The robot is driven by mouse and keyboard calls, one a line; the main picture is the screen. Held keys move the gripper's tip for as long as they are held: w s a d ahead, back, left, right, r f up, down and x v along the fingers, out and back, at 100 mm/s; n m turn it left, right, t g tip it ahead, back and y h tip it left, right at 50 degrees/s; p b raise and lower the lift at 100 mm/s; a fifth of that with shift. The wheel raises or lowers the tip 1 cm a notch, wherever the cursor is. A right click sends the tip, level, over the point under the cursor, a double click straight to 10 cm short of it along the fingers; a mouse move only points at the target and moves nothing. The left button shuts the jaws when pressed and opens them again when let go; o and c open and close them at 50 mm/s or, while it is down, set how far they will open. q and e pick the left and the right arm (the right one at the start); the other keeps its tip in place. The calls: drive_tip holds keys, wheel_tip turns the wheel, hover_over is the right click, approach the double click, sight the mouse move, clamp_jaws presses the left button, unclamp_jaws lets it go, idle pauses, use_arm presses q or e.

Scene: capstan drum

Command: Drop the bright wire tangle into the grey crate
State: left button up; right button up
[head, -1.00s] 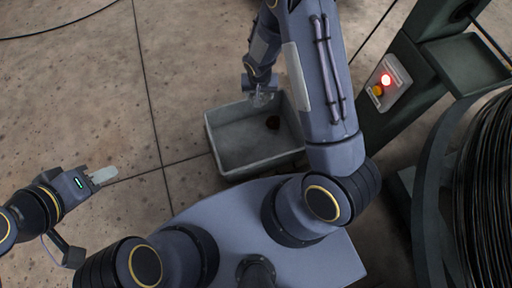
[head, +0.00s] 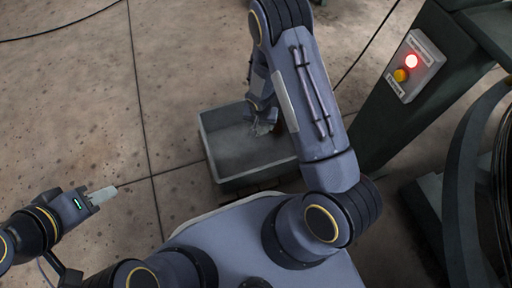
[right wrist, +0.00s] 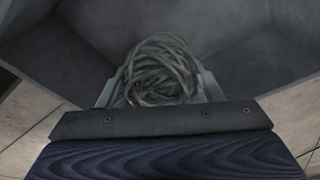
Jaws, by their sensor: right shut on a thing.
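The grey crate (head: 250,180) stands on the floor in the middle of the head view, and its inner walls (right wrist: 60,62) fill the back of the right wrist view. My right gripper (head: 264,126) is over the crate, pointing down at it. In the right wrist view, the wire tangle (right wrist: 160,70) is a dull grey-green round coil between the fingers of that gripper, which is shut on it. I cannot tell whether the tangle touches the crate floor. My left gripper (head: 103,194) is over bare floor at the left; its finger gap is not clear.
A green machine frame (head: 385,130) with a lit red button box (head: 411,66) stands at the right. Bare concrete lies left of the crate, with a thin cable (head: 65,28) at the far left.

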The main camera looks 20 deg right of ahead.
wheel_tip(320, 180, down, 3)
drive_tip(key=shift+f+b, duration=0.15)
drive_tip(key=shift+b, duration=0.65)
drive_tip(key=o, duration=1.1)
drive_tip(key=r+p, duration=0.1)
drive_tip(key=r, duration=0.1)
drive_tip(key=r+p, duration=0.1)
drive_tip(key=r, duration=0.2)
drive_tip(key=s+r+p, duration=0.1)
drive_tip(key=r, duration=0.1)
drive_tip(key=shift+a+r+p, duration=0.3)
drive_tip(key=shift+r, duration=0.1)
